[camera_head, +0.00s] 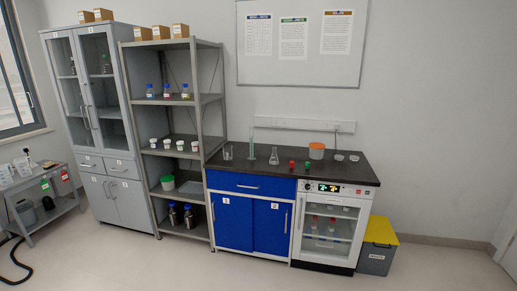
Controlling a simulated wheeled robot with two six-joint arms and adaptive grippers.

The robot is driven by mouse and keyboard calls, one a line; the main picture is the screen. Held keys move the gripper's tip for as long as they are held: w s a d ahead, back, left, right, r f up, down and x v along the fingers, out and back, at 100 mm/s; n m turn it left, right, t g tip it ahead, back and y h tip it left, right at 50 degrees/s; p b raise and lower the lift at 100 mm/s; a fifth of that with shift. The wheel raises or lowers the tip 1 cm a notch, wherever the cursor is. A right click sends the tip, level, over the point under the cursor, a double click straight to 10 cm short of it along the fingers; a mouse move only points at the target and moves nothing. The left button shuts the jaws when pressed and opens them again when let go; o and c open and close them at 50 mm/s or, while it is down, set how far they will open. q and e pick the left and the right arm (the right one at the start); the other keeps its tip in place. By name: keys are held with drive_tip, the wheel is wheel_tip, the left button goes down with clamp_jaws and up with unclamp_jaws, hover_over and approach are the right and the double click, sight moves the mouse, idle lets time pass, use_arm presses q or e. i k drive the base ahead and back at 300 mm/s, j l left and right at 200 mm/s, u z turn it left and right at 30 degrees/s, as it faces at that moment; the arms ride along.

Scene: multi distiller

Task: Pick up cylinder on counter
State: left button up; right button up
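A tall, thin, clear graduated cylinder (252,148) with a greenish tint stands upright on the dark counter top (330,172), toward its left part. A clear beaker (227,152) stands to its left and a conical flask (274,156) to its right. Neither of my grippers is in view.
The counter also holds small red and green items (307,165), an orange-lidded tub (316,151) and small dishes (354,157). A grey shelf rack (203,130) stands left of the counter. A yellow-lidded bin (379,231) is at its right. The floor in front is clear.

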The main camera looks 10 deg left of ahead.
sight(251, 157)
drive_tip(key=i+j+z, duration=0.45)
drive_tip(key=j, duration=0.15)
drive_tip(key=j+z, duration=0.25)
drive_tip(key=i+j+z, duration=0.25)
drive_tip(key=j, duration=0.25)
drive_tip(key=k, duration=0.05)
